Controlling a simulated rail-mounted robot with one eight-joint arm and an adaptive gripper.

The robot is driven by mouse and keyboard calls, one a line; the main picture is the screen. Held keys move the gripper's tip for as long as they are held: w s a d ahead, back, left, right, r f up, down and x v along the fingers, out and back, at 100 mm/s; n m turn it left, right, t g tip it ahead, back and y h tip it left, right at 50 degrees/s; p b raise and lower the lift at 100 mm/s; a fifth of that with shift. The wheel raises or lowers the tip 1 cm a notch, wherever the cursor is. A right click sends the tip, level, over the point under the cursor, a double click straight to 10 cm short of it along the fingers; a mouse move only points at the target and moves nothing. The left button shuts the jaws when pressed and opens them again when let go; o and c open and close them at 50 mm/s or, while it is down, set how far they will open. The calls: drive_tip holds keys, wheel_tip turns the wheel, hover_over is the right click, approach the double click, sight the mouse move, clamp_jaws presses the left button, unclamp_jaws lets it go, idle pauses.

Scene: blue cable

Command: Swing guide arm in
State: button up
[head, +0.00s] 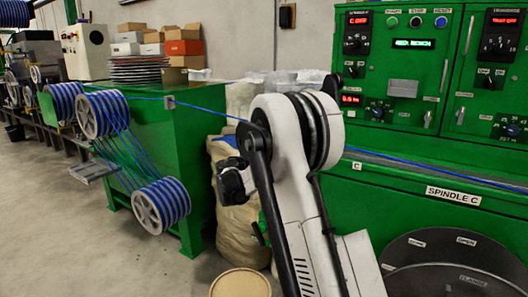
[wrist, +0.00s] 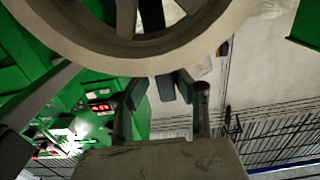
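The blue cable (head: 210,111) runs from the grooved wheels at the left, through a small guide block (head: 170,102), and passes behind a white-and-black arm (head: 290,170) with dark rings at its top. I cannot tell whether that arm is the guide arm or my own link. In the wrist view a large pale spoked wheel (wrist: 140,55) fills the top, very near. My gripper (wrist: 165,92) shows there below the wheel. Its two dark fingers stand apart, with a dark strip visible between them. I see no finger closed on anything. My gripper is not clear in the head view.
The green control cabinet (head: 415,85) stands at the right, above a dark flange disc (head: 455,265). A green bench (head: 190,150) and pale sacks (head: 240,215) stand beside the arm. Wheels wound with blue cable (head: 100,115) hang at the left. The floor at front left is clear.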

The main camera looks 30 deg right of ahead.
drive_tip(key=shift+o, duration=1.4)
drive_tip(key=shift+d, duration=0.1)
drive_tip(key=v, duration=1.2)
drive_tip(key=shift+r, duration=0.15)
